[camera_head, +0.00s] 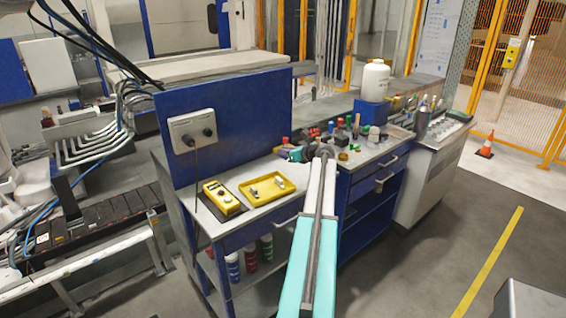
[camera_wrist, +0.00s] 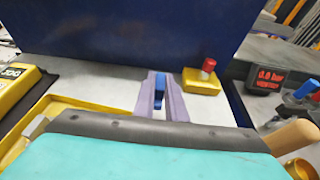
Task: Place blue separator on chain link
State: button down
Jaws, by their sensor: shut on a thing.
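In the wrist view my gripper (camera_wrist: 159,80) has two grey-purple fingers closed on a small blue piece, the blue separator (camera_wrist: 160,88). It stands upright between them, in front of a dark blue panel and above the light bench top. In the head view my arm reaches over the bench, and the gripper (camera_head: 300,154) is small and partly hidden by the arm. The separator cannot be made out there. A row of dark segments (camera_head: 85,222) runs along the machine at the left; I cannot tell if these are the chain links.
A yellow tray (camera_head: 249,193) and a yellow control box (camera_head: 222,195) lie on the bench. A yellow box with a red button (camera_wrist: 203,80) stands right of the fingers. Several small items and a white bottle (camera_head: 374,80) crowd the right side.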

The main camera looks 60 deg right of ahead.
jog(key=shift+r, duration=1)
jog(key=shift+a, duration=0.1)
